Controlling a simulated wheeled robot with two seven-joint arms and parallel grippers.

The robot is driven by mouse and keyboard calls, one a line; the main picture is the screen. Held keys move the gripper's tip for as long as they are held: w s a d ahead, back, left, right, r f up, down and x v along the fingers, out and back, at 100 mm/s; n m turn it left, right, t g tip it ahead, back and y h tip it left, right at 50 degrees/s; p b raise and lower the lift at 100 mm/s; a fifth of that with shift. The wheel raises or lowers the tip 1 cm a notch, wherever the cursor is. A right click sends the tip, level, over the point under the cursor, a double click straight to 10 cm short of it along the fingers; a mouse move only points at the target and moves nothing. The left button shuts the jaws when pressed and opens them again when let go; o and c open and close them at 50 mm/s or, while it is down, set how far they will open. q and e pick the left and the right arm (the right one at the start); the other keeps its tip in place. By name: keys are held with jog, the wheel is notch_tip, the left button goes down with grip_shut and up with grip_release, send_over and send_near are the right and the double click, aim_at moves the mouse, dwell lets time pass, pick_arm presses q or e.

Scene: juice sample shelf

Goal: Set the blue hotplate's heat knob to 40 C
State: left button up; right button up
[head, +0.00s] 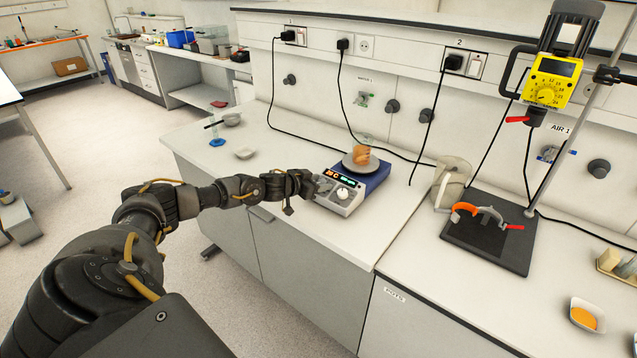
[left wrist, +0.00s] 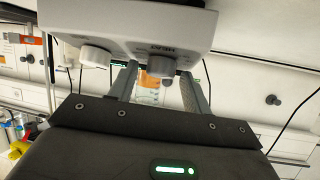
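The blue hotplate (head: 374,181) stands on the bench with a white front panel, a lit orange and green display (head: 336,177) and a round grey top plate. A beaker of orange liquid (head: 362,155) sits on it. A white knob (head: 343,193) shows on the panel's right side; the left knob is hidden by my left gripper (head: 318,185). In the left wrist view, the panel (left wrist: 135,18) looks inverted. One knob (left wrist: 95,56) is outside my fingers; the other knob (left wrist: 160,66) appears between my parted left gripper fingers (left wrist: 158,88). I cannot tell whether they touch it. The display is too small to read surely.
Black cables (head: 275,90) run from the wall sockets behind the hotplate. To the right are a clear jug (head: 452,182), a dark stand base (head: 490,245) and a yellow stirrer (head: 553,80).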

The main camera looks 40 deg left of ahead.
pick_arm(q)
jog(key=c, duration=0.9)
jog(key=shift+o, duration=0.3)
jog(key=shift+a+f+m+g+h+b, duration=0.1)
jog(key=shift+m+g+h+b, duration=0.1)
jog(key=shift+m+h+b, duration=0.6)
jog(key=shift+a+f+m+g+h+b, duration=0.1)
jog(key=shift+m+g+h+b, duration=0.1)
jog(key=shift+m+h+b, duration=0.55)
jog(key=shift+w+r+m+g+h+b, duration=0.15)
jog(key=shift+m+g+h+b, duration=0.35)
jog(key=shift+m+b, duration=0.4)
jog(key=shift+s+r+m+g+h+b, duration=0.1)
jog(key=shift+m+g+h+b, duration=0.35)
jog(key=shift+m+b, duration=0.35)
jog(key=o, duration=1)
jog(key=shift+c, duration=0.2)
jog(key=shift+a, duration=0.1)
jog(key=b+v, duration=0.3)
jog(key=v, duration=0.7)
jog(key=shift+s+a, duration=0.2)
jog(key=shift+s, duration=0.15)
